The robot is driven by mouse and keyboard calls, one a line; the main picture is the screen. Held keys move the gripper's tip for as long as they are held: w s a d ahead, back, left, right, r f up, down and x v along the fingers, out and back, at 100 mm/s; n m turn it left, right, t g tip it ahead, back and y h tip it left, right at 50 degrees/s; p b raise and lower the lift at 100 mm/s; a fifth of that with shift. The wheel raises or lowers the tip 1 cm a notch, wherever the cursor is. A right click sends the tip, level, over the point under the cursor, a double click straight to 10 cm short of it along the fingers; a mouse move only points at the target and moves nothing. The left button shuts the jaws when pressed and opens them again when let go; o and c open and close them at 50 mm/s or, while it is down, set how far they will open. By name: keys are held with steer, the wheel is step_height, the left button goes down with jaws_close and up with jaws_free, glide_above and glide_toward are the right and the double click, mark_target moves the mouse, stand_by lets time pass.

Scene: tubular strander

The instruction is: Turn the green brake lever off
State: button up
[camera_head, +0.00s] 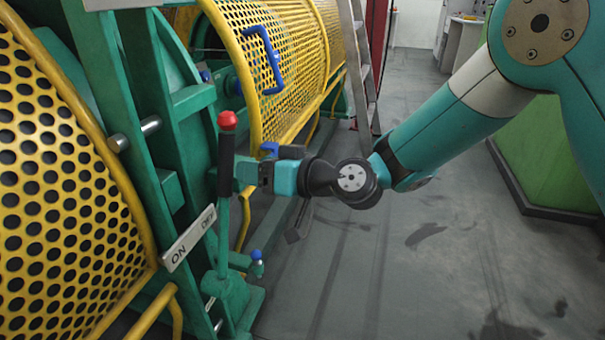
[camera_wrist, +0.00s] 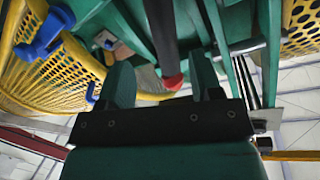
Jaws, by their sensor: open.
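The brake lever stands nearly upright in the head view, with a green rod (camera_head: 223,240), a black grip (camera_head: 226,165) and a red ball (camera_head: 227,120) on top. Beside it is a tilted plate (camera_head: 188,238) marked ON at its lower left and OFF at its upper right; in the picture the rod passes close to the OFF end. My gripper (camera_head: 240,174) is open at the black grip, coming from the right. In the wrist view, the black grip (camera_wrist: 161,30) and red ball (camera_wrist: 173,82) appear between the spread fingers of my gripper (camera_wrist: 160,72). Contact cannot be told.
Yellow perforated guards (camera_head: 60,190) flank the green machine frame (camera_head: 135,120). A blue handle (camera_head: 268,60) sits on the far guard. A small blue-topped knob (camera_head: 256,256) is low beside the lever. A ladder (camera_head: 358,60) stands behind. The grey floor (camera_head: 400,280) at right is clear.

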steer(key=v, duration=0.9)
steer(key=shift+s+d+b, duration=0.15)
steer(key=shift+d+b, duration=0.2)
steer(key=shift+r, duration=0.1)
steer(key=s+d+r+m+g+h, duration=0.2)
steer(key=s+d+g+h, duration=0.4)
steer(key=s+d+h, duration=0.95)
steer(key=s+d+r+y+p, duration=0.1)
steer(key=s+r+y+p, duration=0.1)
steer(key=r+p, duration=1.3)
steer(key=s+r+y+p, duration=0.2)
steer(key=s+r+p, duration=0.1)
steer(key=r+p, duration=1.3)
steer(key=shift+s+d, duration=0.15)
steer(key=shift+d, duration=0.2)
steer(key=shift+y, duration=0.25)
